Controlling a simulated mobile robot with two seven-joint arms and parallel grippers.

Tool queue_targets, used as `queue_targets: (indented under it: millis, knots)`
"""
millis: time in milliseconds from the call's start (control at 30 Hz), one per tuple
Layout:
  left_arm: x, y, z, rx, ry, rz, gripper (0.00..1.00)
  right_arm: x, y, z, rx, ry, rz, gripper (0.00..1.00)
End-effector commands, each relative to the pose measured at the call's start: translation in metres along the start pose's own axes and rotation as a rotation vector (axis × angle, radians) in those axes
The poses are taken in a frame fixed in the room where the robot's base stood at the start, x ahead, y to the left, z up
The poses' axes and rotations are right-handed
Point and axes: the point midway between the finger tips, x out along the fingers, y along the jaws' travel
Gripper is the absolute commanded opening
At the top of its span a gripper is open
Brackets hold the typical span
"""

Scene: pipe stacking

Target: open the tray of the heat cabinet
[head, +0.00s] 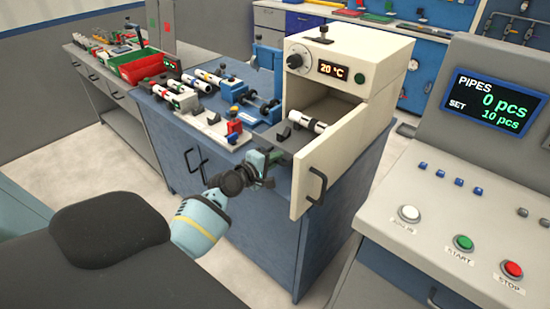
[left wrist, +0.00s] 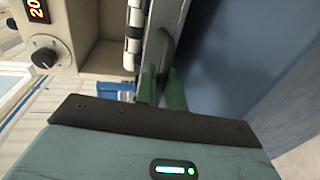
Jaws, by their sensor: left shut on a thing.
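The cream heat cabinet (head: 385,75) stands on the blue bench; its display reads 20 °C. A white and black pipe (head: 307,121) lies in the tray and shows partly in the left wrist view (left wrist: 133,30). The fingertip contact is partly hidden. My right gripper is out of view.
Pipes and fixtures (head: 205,90) crowd the bench left of the cabinet, with a red and green bin (head: 140,66) farther back. A grey control console (head: 440,180) stands to the right. Open floor lies in front of the bench.

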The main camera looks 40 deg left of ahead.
Motion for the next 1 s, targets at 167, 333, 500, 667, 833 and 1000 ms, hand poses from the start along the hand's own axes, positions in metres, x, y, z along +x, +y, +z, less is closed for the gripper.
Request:
queue_targets:
  millis: [167,333,500,667,833,1000]
  knots:
    - [-0.0005,0.0015,0.0001,0.001,0.000,0.002,0.00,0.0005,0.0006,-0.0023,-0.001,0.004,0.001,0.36]
    - [-0.0006,0.0015,0.0000,0.001,0.000,0.003,0.00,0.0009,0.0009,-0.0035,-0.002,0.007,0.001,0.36]
    - [-0.0005,0.0014,0.0000,0.001,0.000,0.003,0.00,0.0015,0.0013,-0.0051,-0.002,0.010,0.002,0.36]
    - [-0.0005,0.0013,0.0000,0.001,0.000,0.002,0.21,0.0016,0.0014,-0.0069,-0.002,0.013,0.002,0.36]
    - [-0.0005,0.0012,-0.0001,0.001,0.000,0.002,0.28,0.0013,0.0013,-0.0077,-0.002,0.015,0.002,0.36]
    - [-0.0014,0.0009,-0.0001,0.001,0.000,0.002,0.28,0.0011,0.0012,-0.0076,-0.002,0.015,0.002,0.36]
